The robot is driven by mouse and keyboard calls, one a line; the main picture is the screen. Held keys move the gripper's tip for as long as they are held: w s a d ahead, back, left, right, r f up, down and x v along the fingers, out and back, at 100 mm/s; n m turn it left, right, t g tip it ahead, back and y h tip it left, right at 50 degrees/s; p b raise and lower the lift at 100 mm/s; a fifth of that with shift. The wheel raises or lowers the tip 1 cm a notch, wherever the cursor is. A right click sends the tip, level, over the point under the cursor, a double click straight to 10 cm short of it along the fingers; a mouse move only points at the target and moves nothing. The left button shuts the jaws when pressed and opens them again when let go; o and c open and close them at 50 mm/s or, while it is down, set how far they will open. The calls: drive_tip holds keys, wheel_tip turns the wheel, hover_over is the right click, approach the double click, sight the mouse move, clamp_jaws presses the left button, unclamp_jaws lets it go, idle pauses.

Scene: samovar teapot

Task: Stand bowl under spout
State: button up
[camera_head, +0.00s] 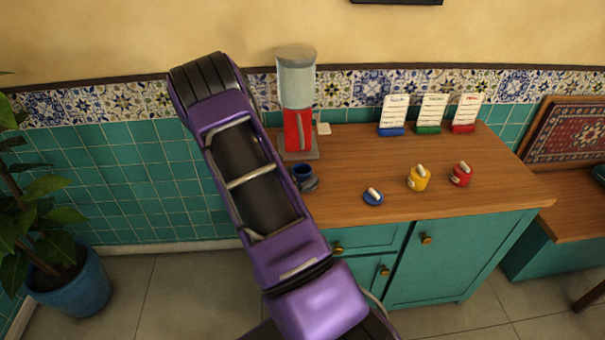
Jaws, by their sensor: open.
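A small dark blue bowl (303,171) stands on the wooden counter, close in front of the grey base of a dispenser (297,128). The dispenser has a red body and a pale, see-through upper part. My purple arm crosses in front and covers the bowl's left side. A small grey piece, apparently the tip of my gripper (310,184), shows at the bowl's front right edge. The rest of my gripper is hidden behind my arm. It is open. I cannot tell whether it touches the bowl. The spout is not clearly visible.
A blue lid-like disc (373,198) with a white piece on top lies near the counter's front edge. A yellow pot (418,180) and a red pot (460,175) stand to its right. Three cards (432,113) stand at the back. The counter's (365,155) middle is clear.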

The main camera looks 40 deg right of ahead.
drive_tip(key=v, duration=0.9)
drive_tip(key=shift+s+a, duration=0.1)
